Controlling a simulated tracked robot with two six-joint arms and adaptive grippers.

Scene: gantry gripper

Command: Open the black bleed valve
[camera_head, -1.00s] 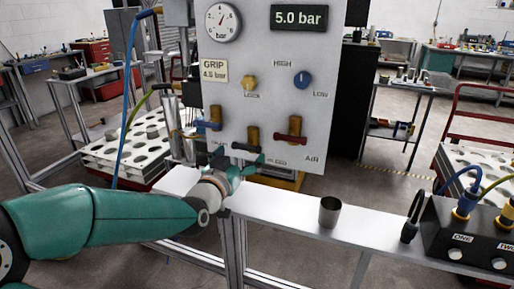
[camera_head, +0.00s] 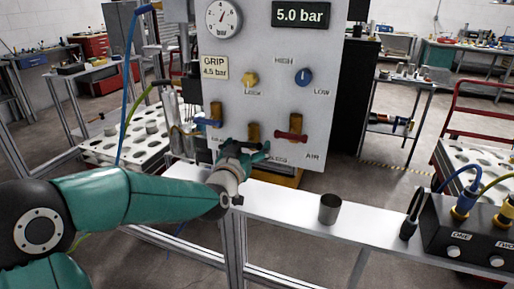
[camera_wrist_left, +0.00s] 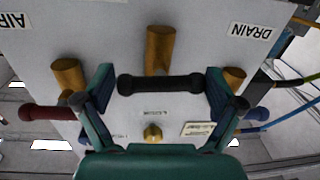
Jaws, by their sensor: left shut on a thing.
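The black bleed valve has a dark bar handle (camera_wrist_left: 160,84) on a brass body (camera_wrist_left: 160,48). In the left wrist view the handle lies crosswise to the body. My left gripper (camera_head: 243,155) is at the lower middle of the panel. In the left wrist view its two teal fingers (camera_wrist_left: 160,95) are shut on the black handle, one at each end. In the head view the gripper mostly hides this handle, but the brass body (camera_head: 253,132) shows above it. My right gripper is not in view.
A blue-handled valve (camera_head: 208,122) and a red-handled valve (camera_head: 291,136) flank the black one closely. The grey panel (camera_head: 275,105) carries a gauge (camera_head: 223,18), a yellow knob (camera_head: 251,79) and a blue knob (camera_head: 303,77). A metal cup (camera_head: 329,209) stands on the bench (camera_head: 285,207).

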